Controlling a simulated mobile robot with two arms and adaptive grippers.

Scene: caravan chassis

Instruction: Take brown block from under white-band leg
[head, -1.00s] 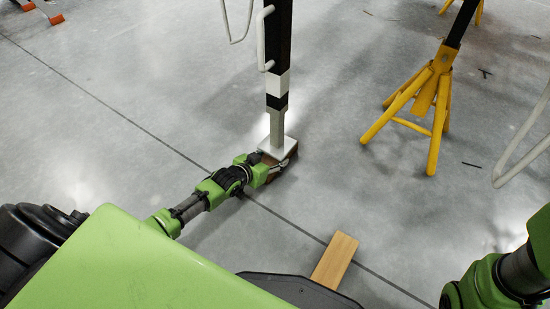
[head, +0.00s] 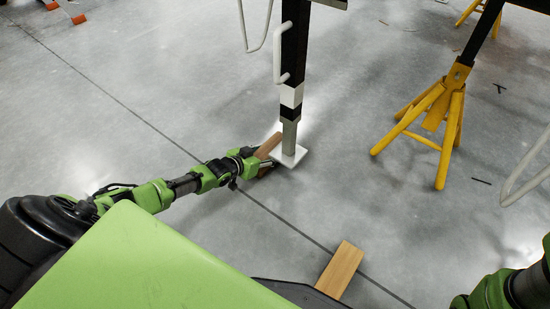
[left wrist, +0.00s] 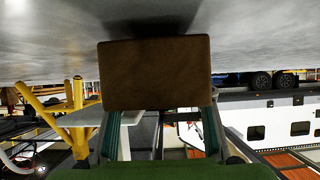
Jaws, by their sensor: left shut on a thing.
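The brown block (head: 269,146) is beside the left edge of the square foot plate (head: 289,156) of the white-band leg (head: 291,96), no longer beneath it. My left gripper (head: 263,161) is shut on the block. In the left wrist view the block (left wrist: 155,73) fills the space between the two fingers, with the pale foot plate (left wrist: 133,124) partly hidden behind it. The leg is upright; I cannot tell how far its plate is above the floor. My right gripper is out of view; only part of that arm shows at the lower right.
A light wooden board (head: 341,268) lies on the floor near my base. A yellow stand (head: 441,117) is right of the leg. A white handle (head: 286,56) is on the leg.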

